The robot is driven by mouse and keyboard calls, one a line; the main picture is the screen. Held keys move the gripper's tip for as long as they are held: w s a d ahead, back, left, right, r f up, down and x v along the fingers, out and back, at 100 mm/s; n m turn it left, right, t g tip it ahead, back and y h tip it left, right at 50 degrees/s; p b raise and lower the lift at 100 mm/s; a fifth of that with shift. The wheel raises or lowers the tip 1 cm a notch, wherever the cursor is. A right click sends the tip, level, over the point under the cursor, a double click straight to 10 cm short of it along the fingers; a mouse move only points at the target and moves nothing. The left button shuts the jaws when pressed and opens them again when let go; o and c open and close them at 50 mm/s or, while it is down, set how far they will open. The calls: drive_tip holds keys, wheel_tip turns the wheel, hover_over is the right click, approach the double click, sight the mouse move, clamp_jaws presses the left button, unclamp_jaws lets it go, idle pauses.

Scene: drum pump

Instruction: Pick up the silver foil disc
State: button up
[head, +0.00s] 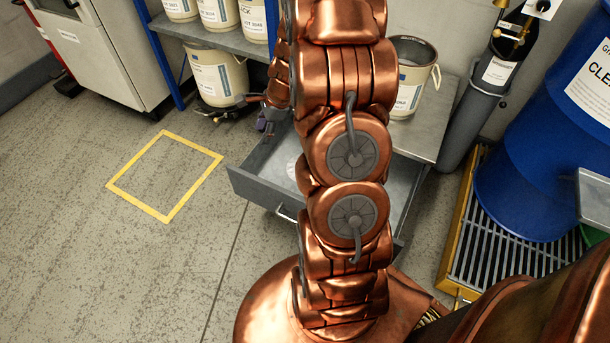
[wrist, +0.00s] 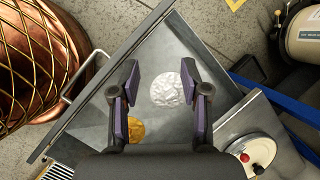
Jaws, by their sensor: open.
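The silver foil disc (wrist: 168,89) is round, pale and crinkled, and lies flat on the floor of the open grey drawer (wrist: 92,122). In the head view a pale part of the disc (head: 292,168) shows inside the drawer (head: 262,190), the rest hidden behind my arm. My gripper (wrist: 160,75) is open and empty, with its purple-padded fingers apart and pointing down over the drawer. In the wrist view the disc appears between the fingers, nearer the right one. Its height above the disc is hard to tell. In the head view the gripper (head: 264,122) is small and partly hidden.
A gold disc (wrist: 136,131) lies in the drawer beside the left finger. The drawer's walls and front handle (head: 286,212) surround the discs. A pail (head: 412,80) stands on the bench above. Blue shelving with pails is behind; open floor lies left, with a yellow-taped square (head: 163,131).

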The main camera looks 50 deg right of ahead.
drive_tip(key=d+f+m+b, duration=0.2)
drive_tip(key=d+f+m, duration=0.1)
drive_tip(key=d+f, duration=0.2)
drive_tip(key=s+d+f+m+h+b, duration=0.1)
drive_tip(key=d+f+m+b, duration=0.2)
drive_tip(key=d+f, duration=0.3)
drive_tip(key=s+d+f+m+t+b, duration=0.1)
drive_tip(key=d+f+m+b, duration=0.1)
drive_tip(key=d+f, duration=0.4)
drive_tip(key=shift+s+f+m+h+b, duration=0.15)
drive_tip(key=shift+f+m, duration=0.3)
drive_tip(key=shift+f, duration=1)
drive_tip(key=shift+s+f+m+h+b, duration=0.1)
drive_tip(key=shift+f+m+h+b, duration=0.25)
drive_tip(key=shift+f, duration=1.05)
drive_tip(key=shift+b+x, duration=0.3)
drive_tip(key=shift+x, duration=1.1)
drive_tip(key=x, duration=0.1)
drive_tip(key=b+x, duration=0.1)
drive_tip(key=x, duration=0.1)
drive_tip(key=b+x, duration=0.1)
drive_tip(key=x, duration=0.1)
drive_tip(key=shift+s+d+f, duration=0.15)
drive_tip(key=shift+s+d, duration=0.1)
clamp_jaws()
